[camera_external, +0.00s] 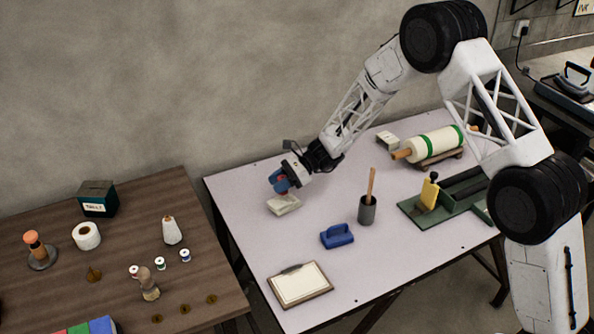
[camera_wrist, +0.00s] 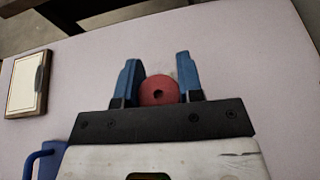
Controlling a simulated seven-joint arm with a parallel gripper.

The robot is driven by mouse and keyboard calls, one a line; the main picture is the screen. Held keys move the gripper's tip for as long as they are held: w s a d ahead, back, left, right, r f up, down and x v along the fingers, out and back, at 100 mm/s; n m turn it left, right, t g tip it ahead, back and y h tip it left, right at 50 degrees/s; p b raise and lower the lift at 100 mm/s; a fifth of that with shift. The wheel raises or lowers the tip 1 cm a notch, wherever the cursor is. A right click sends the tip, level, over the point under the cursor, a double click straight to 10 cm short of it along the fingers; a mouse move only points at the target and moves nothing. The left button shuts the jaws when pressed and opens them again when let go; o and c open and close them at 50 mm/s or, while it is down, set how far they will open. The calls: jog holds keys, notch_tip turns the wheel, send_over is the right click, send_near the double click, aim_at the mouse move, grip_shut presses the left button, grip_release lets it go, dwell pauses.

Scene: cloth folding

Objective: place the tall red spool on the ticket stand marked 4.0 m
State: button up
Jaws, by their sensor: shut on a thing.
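My gripper (camera_external: 281,182) is at the left back of the pale table, pointing down, with blue fingers. It is shut on a red spool (camera_wrist: 159,90), whose round end with a dark centre hole shows between the fingers in the wrist view. In the external view the fingers mostly hide the spool. A low pale block (camera_external: 283,205), like a ticket stand, lies right under the gripper; whether the spool touches it I cannot tell. A second similar pale block (camera_external: 388,141) lies farther back near the wall. No marking is legible on either one.
A blue-handled tool (camera_external: 337,236), a grey cup (camera_external: 367,211) with a stick and a clipboard (camera_external: 300,284) lie in front. A green-banded roll (camera_external: 433,144) and a green tool base (camera_external: 440,205) are at right. A brown table (camera_external: 205,235) with small spools stands left.

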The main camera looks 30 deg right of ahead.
jog(key=w+d+r+m+t, duration=0.2)
jog(key=w+d, duration=0.5)
jog(key=d, duration=0.6)
notch_tip(320, 180, up, 6)
jog(key=m+t+h, duration=0.2)
jog(key=m+t, duration=0.2)
jog(key=t, duration=0.1)
send_over(384, 137)
jog(key=shift+d+r, duration=0.15)
jog(key=shift+r, duration=0.05)
jog(key=shift+f, duration=0.1)
jog(key=shift+w+f, duration=0.1)
jog(key=shift+f, duration=2.95)
jog(key=shift+f, duration=1.85)
